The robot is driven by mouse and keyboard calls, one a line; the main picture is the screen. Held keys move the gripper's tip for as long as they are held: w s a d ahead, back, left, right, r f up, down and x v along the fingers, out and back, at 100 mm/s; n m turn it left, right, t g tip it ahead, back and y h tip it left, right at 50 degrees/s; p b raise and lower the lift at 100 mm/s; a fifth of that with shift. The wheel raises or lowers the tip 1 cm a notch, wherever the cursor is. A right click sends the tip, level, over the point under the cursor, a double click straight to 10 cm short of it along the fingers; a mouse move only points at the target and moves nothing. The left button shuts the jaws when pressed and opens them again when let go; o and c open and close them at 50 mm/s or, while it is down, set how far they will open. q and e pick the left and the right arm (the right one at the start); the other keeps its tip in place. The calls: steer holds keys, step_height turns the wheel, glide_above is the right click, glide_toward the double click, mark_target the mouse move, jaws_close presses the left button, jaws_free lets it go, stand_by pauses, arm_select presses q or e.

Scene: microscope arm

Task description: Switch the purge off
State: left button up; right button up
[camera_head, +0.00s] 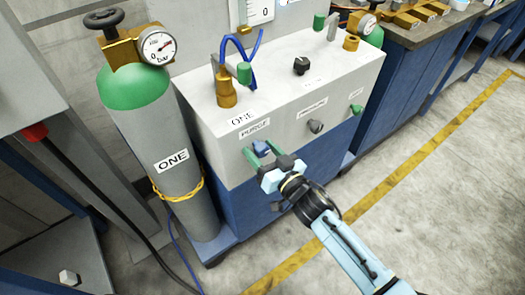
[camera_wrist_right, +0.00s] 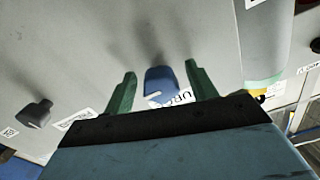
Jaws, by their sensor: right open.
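The grey panel box (camera_head: 225,140) carries a label reading PURGE (camera_head: 254,129). Below it is a blue purge knob (camera_head: 261,147), which has a white pointer mark in the right wrist view (camera_wrist_right: 160,82). My right gripper (camera_head: 265,154) is at the panel front, its jaws open. In the wrist view its two green fingers (camera_wrist_right: 161,88) stand on either side of the knob, with visible gaps. The gripper partly covers the knob in the head view. My left gripper is in neither view.
A dark pressure knob (camera_head: 315,126) and a green knob (camera_head: 356,109) sit to the right on the same face. A green-topped gas cylinder (camera_head: 150,130) labelled ONE stands left of the box. Open floor (camera_head: 430,190) lies to the right.

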steer(key=c, duration=1)
